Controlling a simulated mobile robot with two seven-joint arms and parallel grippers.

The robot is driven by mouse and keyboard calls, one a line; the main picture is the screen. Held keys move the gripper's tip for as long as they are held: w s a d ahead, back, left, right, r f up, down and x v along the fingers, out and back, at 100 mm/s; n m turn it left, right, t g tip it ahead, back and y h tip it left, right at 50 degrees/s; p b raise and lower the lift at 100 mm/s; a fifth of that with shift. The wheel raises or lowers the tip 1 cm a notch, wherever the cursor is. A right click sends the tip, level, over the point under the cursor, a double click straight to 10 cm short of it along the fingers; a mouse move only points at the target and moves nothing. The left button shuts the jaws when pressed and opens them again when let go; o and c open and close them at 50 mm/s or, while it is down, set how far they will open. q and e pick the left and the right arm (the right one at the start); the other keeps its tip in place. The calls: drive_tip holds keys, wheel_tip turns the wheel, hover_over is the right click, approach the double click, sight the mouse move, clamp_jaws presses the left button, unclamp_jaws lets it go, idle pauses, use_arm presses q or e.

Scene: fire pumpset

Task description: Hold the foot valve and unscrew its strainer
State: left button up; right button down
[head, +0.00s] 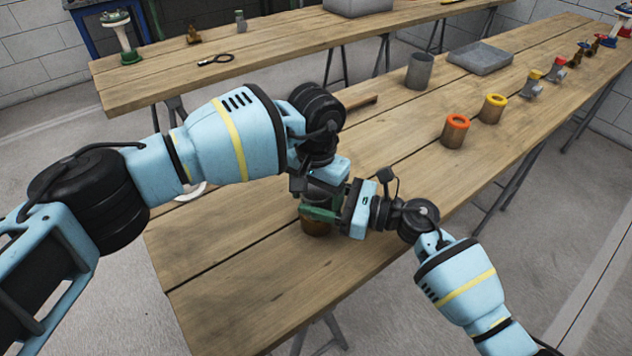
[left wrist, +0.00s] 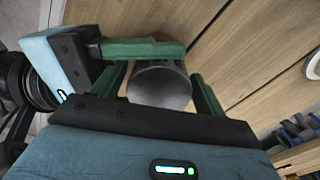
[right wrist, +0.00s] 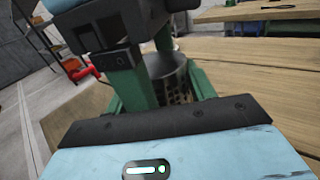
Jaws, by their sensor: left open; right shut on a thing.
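The foot valve stands upright on the near bench, its brown lower body (head: 315,228) showing below the fingers in the head view. Its grey strainer is uppermost; its round end (left wrist: 160,88) shows in the left wrist view and its perforated wall (right wrist: 178,88) in the right wrist view. My right gripper (head: 318,213) comes in from the right and is shut on the foot valve, low down. My left gripper (left wrist: 165,88) is above it and open, its green fingers on either side of the strainer with gaps visible. The join between strainer and body is hidden by the fingers.
The near bench (head: 220,270) is clear in front. A wooden handle (head: 362,103) lies behind my left wrist. A grey cup (head: 420,71), a grey tray (head: 480,57), an orange-rimmed cup (head: 455,131) and a yellow-rimmed cup (head: 492,108) stand further right. Another bench (head: 160,84) is behind.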

use_arm(q)
drive_tip(key=shift+f, duration=0.35)
drive_tip(key=shift+c, duration=0.3)
drive_tip(key=c, duration=0.9)
drive_tip(key=n, duration=0.3)
drive_tip(key=shift+n, duration=0.4)
drive_tip(key=shift+r, duration=0.1)
drive_tip(key=o, duration=1.1)
drive_tip(key=shift+c, duration=0.2)
